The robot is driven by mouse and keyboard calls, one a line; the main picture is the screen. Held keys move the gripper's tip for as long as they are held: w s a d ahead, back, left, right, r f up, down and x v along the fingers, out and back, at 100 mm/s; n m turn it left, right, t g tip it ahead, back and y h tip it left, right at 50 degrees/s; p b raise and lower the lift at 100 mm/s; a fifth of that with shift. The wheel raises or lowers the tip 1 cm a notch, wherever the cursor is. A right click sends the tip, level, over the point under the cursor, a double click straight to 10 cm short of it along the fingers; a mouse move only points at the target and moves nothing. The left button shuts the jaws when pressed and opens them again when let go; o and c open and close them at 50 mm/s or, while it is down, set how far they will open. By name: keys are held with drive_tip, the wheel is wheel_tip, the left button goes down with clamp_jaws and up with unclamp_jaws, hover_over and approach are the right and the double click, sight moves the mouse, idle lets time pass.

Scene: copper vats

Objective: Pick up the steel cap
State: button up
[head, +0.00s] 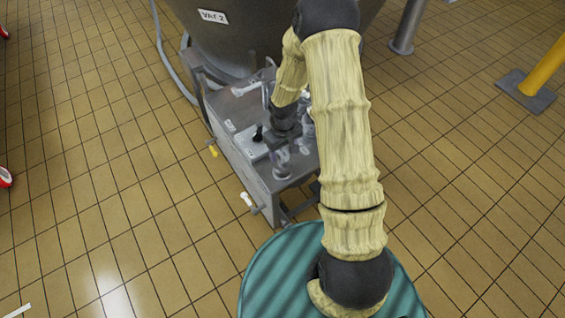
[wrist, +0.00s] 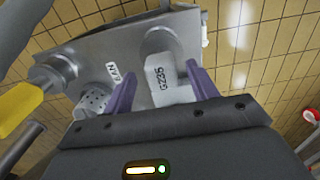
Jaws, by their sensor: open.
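My gripper (wrist: 161,74) is open, with its two purple fingers apart in the wrist view. A round grey steel piece (wrist: 160,42), which looks like the steel cap, stands on the steel bench top just beyond the fingertips. A pale block marked G235 (wrist: 163,84) shows between the fingers; I cannot tell whether it is joined to the round piece. In the head view my gripper (head: 285,152) points down over the bench's near end, just above a short steel cylinder (head: 283,171). My wrist and fingers partly hide it. I see no contact.
The steel bench (head: 240,102) stands before the VAT 2 vessel (head: 222,38). A black knob (head: 258,134) rises from a pale panel beside my gripper. Tiled floor is open to the left.

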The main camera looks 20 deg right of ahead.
wheel_tip(320, 180, down, 3)
drive_tip(key=shift+a+f, duration=0.1)
idle(0.5)
drive_tip(key=c, duration=1.2)
drive_tip(key=shift+o, duration=0.2)
wheel_tip(320, 180, up, 10)
drive_tip(key=shift+r+p, duration=0.1)
drive_tip(key=shift+p, duration=0.8)
drive_tip(key=shift+r, duration=0.1)
wheel_tip(320, 180, up, 6)
drive_tip(key=p, duration=0.6)
drive_tip(key=shift+r, duration=0.15)
